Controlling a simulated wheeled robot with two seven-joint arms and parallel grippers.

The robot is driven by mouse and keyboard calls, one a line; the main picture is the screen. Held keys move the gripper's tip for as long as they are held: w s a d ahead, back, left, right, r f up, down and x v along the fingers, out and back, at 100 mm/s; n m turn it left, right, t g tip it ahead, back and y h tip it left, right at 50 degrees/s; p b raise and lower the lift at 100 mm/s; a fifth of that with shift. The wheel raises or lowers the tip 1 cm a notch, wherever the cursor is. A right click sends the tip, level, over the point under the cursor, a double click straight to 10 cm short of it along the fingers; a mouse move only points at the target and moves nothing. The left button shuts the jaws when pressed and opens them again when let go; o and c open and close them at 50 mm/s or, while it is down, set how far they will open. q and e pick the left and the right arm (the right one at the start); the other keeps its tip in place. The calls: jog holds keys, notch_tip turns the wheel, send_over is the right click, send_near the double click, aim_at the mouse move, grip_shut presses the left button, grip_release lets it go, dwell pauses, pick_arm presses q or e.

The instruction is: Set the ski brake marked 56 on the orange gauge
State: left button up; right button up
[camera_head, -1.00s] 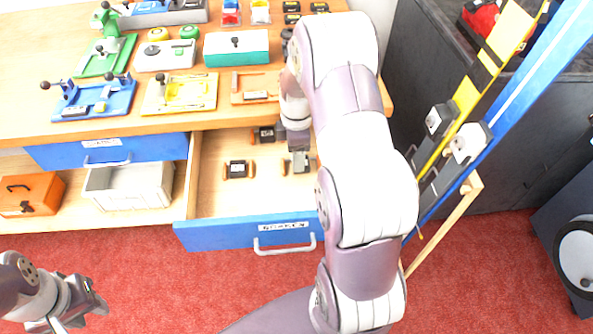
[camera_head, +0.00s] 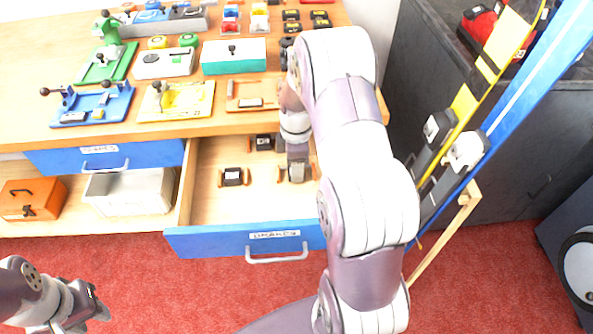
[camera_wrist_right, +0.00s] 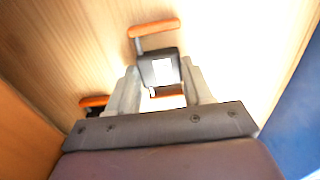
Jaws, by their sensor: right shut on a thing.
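The open drawer (camera_head: 213,203), labelled for brakes, holds several dark ski brakes with orange-tipped arms. My right gripper (camera_head: 298,173) is down inside it at the right, shut on a ski brake. In the right wrist view this brake (camera_wrist_right: 161,68) sits between the fingertips, a dark block with a white label and an orange bar at each end. Its number is not readable. A second brake (camera_head: 233,176) lies to the left, and another (camera_head: 263,142) lies behind. The orange gauge (camera_head: 243,104) lies flat on the bench above the drawer. My left gripper (camera_head: 94,304) is empty over the red floor.
Yellow (camera_head: 176,108) and blue (camera_head: 92,108) jigs stand left of the orange gauge, and a teal-edged box (camera_head: 234,57) stands behind it. Upright skis (camera_head: 467,105) stand close right of my arm. The drawer's blue front (camera_head: 205,243) rises before my gripper.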

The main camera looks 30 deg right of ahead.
jog(key=shift+r+p, duration=2.55)
jog(key=shift+r, duration=0.35)
